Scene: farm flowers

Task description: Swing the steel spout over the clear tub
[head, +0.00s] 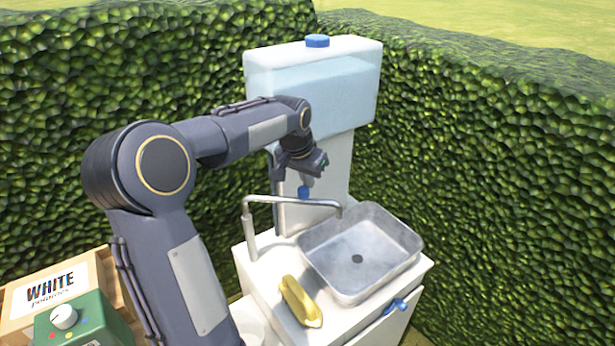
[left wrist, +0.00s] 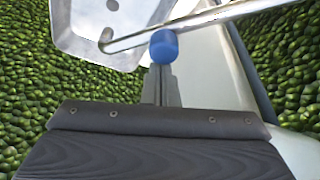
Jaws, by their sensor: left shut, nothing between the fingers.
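The steel spout (head: 290,201) rises from a post on the white cabinet, and its down-turned tip hangs over the back left corner of the steel basin (head: 405,232). In the left wrist view the spout (left wrist: 205,22) crosses the top. My left gripper (head: 307,181) is shut and empty, pointing down behind the spout. In the left wrist view its closed fingers (left wrist: 161,80) end close to a blue knob (left wrist: 164,46); whether they touch it I cannot tell. A pale round rim (head: 250,318) at the cabinet's left may be the clear tub, mostly hidden by my arm. My right gripper is out of view.
A water tank (head: 315,88) with a blue cap stands behind the basin. A yellow object (head: 299,300) lies on the cabinet's front left. A blue tap (head: 397,305) sticks out in front. A crate (head: 45,285) and a green box (head: 85,325) are lower left. Hedges enclose the back.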

